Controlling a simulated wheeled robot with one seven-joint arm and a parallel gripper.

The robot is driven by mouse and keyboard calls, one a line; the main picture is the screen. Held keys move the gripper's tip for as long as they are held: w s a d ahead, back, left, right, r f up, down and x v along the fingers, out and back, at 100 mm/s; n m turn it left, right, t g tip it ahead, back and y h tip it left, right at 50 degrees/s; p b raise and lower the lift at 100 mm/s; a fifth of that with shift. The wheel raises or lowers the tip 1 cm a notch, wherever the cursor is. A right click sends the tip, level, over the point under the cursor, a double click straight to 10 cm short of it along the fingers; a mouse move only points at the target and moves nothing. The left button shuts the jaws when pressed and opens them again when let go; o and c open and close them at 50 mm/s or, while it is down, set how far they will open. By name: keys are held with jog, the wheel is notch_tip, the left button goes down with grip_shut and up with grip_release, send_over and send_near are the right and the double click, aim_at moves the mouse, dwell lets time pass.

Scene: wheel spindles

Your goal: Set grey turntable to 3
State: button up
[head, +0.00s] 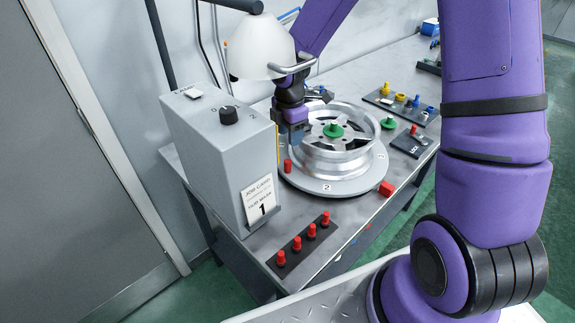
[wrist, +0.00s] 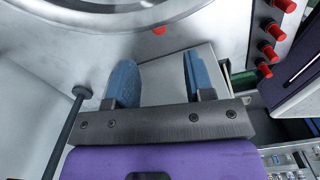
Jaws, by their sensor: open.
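The grey turntable (head: 350,187) is a round disc on the bench with a silver wheel (head: 320,160) on it. A green knob (head: 333,130) sits at the wheel's hub. A plate marked 2 (head: 326,188) faces front on the disc's rim; a smaller mark at the right rim is hard to read. A red peg (head: 288,166) stands at the disc's left edge. My gripper (head: 293,135) is at the left of the wheel, beside the grey box. In the wrist view my gripper (wrist: 158,75) has its two blue fingers spread with nothing between them.
The grey box (head: 215,150) with a black knob (head: 229,115) and a card reading 1 (head: 262,204) stands left. A strip of red pegs (head: 304,243) lies in front. A red block (head: 386,188) is right of the disc. A lamp (head: 262,45) hangs above.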

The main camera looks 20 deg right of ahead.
aim_at(287, 161)
jog(key=shift+w+a+f+n, duration=0.1)
jog(key=shift+a+f+n, duration=0.1)
jog(key=shift+f, duration=0.35)
jog(key=shift+w+a+f+n, duration=0.1)
jog(key=shift+f+n, duration=0.1)
jog(key=shift+f, duration=0.3)
notch_tip(287, 161, down, 10)
jog(key=shift+d+f, duration=0.1)
grip_shut()
